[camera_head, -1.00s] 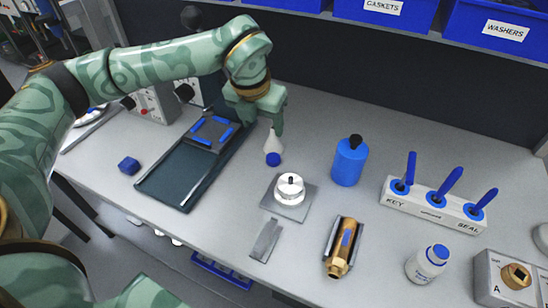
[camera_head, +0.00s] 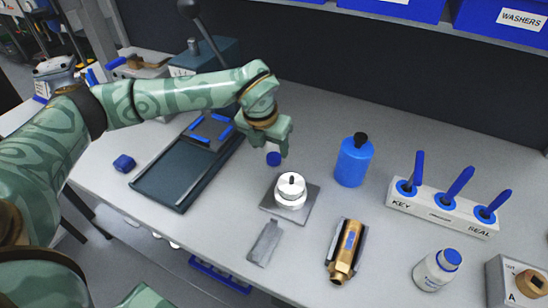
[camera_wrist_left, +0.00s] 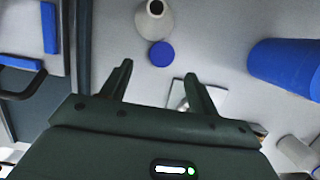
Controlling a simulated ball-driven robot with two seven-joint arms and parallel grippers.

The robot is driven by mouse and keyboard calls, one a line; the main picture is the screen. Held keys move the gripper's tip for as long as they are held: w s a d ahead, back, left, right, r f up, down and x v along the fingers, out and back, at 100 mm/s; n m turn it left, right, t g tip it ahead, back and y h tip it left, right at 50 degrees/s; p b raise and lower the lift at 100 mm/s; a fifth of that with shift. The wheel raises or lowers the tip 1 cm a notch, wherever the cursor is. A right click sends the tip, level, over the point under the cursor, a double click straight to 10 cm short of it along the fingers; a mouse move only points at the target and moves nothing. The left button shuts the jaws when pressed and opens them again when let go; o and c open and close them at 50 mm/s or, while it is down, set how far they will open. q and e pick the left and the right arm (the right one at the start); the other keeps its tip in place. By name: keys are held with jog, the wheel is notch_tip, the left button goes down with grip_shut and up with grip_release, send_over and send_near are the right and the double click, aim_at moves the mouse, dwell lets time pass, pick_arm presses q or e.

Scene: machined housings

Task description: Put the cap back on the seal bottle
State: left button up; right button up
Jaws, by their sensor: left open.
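The white bottle (camera_wrist_left: 155,17) stands uncapped at the top of the left wrist view, its dark mouth showing. In the head view it is hidden behind my left gripper. The blue cap (camera_wrist_left: 161,54) lies on the bench right beside the bottle; in the head view the cap (camera_head: 274,159) shows just below the gripper. My left gripper (camera_head: 268,148) is open and empty over the bench near the cap. In the left wrist view the fingers (camera_wrist_left: 157,76) are apart, with the cap ahead of the gap between them. My right gripper is not in view.
A round metal part (camera_head: 291,190) on a square plate (camera_head: 272,205) sits close to the cap. A blue bottle (camera_head: 353,162) stands to the right, a dark tray (camera_head: 165,183) to the left. A capped white bottle (camera_head: 436,270), a brass part (camera_head: 344,255) and a key rack (camera_head: 440,213) stand farther right.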

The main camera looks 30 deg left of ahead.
aim_at(273, 157)
pick_arm(q)
jog(key=b+x, duration=0.2)
jog(key=x, duration=0.3)
jog(key=shift+w+f, duration=0.1)
jog(key=shift+w, duration=0.15)
jog(key=shift+d, duration=0.1)
jog(key=c, duration=1)
